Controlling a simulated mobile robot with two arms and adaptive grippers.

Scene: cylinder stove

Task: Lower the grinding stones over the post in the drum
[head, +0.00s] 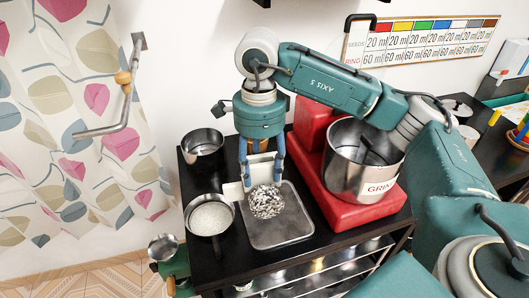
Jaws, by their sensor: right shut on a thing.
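The grinding stones (266,203) show as a round, speckled black-and-white lump over the steel tray (285,232). My right gripper (262,182) points down from above, its two blue fingers shut on the stones at their upper part. I cannot tell whether the stones touch the tray. The steel drum (358,182), with a partly visible "GRIN" label, stands to the right in a red base (350,215). A dark post (374,152) shows inside the drum, its lower part hidden by the wall. My left gripper is not in view.
Left of the tray stand an empty steel pot (203,147) and a pot of pale contents (211,217). A wall chart (425,40) hangs behind. My right arm passes over the drum's back rim. A patterned curtain (80,130) hangs left.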

